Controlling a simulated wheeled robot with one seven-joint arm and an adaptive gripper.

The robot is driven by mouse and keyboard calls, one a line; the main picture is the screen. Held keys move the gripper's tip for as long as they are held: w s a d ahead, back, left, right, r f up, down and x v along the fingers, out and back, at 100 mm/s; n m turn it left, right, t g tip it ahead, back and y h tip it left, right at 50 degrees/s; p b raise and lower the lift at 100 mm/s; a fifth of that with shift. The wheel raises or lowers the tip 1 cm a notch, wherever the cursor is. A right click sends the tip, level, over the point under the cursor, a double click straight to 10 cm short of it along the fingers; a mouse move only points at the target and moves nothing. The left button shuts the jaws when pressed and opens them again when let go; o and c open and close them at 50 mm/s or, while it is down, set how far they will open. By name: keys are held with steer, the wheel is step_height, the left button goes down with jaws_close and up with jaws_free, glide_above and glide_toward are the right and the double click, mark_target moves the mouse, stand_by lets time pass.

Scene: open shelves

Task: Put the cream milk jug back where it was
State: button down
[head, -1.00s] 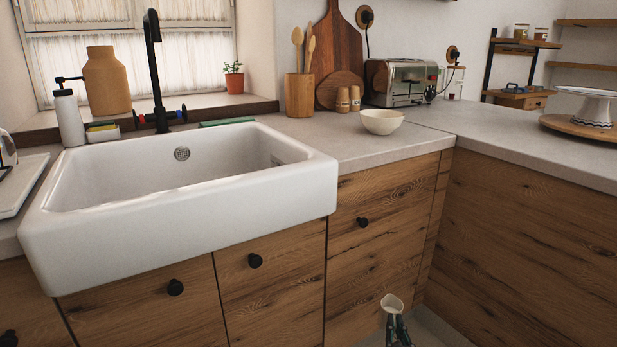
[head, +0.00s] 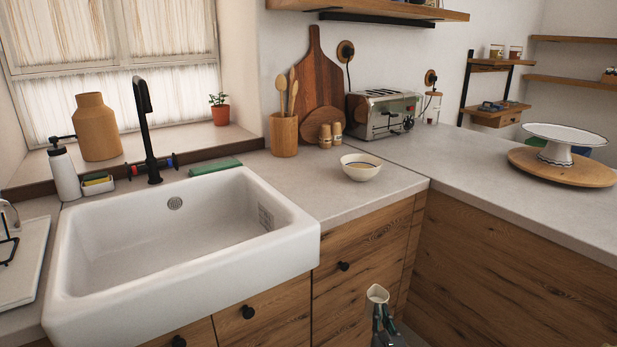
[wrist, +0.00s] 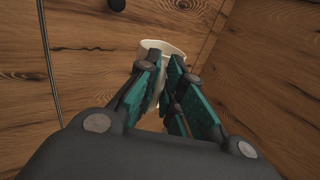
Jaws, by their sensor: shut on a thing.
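The cream milk jug (head: 377,293) is held upright at the bottom of the head view, in front of the wooden drawer fronts and below the counter top. My gripper (head: 382,322) is shut on it. In the wrist view the jug's pale rim (wrist: 163,47) shows beyond the teal finger pads of my gripper (wrist: 168,85), which hide most of its body.
A cream bowl (head: 361,167) stands on the counter (head: 330,205) right of the white sink (head: 190,280). A toaster (head: 382,114) and a wooden utensil pot (head: 284,135) stand behind it. A cake stand (head: 563,135) is on the right counter. Open shelves (head: 497,117) are at the back right.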

step_height(320, 180, up, 17)
steer(key=p, duration=1.5)
steer(key=shift+a+r+p, duration=0.2)
steer(key=shift+p, duration=0.2)
steer(key=shift+d, duration=0.15)
